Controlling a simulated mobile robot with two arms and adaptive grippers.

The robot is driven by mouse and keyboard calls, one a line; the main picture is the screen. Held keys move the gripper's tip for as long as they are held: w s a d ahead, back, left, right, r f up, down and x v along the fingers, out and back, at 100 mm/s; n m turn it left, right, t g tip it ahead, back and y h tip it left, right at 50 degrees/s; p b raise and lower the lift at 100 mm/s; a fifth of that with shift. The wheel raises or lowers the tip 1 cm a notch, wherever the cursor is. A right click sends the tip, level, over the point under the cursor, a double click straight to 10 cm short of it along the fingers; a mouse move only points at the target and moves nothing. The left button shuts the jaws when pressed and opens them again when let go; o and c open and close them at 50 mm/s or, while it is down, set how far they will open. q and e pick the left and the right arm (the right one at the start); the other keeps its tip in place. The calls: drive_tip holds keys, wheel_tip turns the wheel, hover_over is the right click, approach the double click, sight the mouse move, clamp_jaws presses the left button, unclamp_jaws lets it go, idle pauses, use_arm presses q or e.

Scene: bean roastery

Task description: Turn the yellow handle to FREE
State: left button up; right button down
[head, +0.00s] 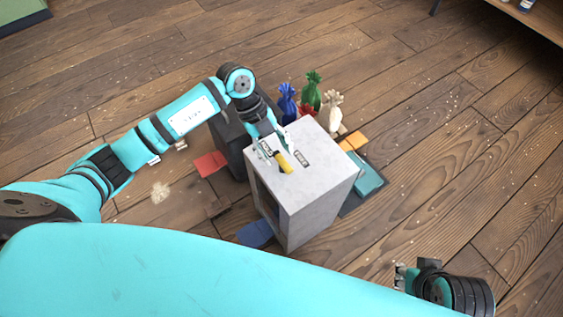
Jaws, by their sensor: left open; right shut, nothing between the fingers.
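The yellow handle (284,163) is on the top face of a pale grey box (318,180) in the middle of the view. It lies slanted, with its near end toward the lower right. A small dark label (302,158) is just right of it, and another is partly hidden to its left; their words are too small to read. My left gripper (272,148) is open, low over the box top at the handle's far end. I cannot tell whether it touches the handle. My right gripper (399,276) is shut and empty at the lower right, away from the box.
Blue (288,103), green (311,93) and cream (334,110) tied bags stand behind the box. A dark box (232,145) is on its left. Coloured flat pieces, such as a red one (211,163), lie around. The wooden floor at right is clear.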

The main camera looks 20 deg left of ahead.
sight(280, 159)
use_arm(q)
drive_tip(key=shift+b+x, duration=0.35)
drive_tip(key=shift+x, duration=1.95)
drive_tip(key=shift+c, duration=0.2)
drive_tip(key=shift+w+r, duration=0.1)
clamp_jaws()
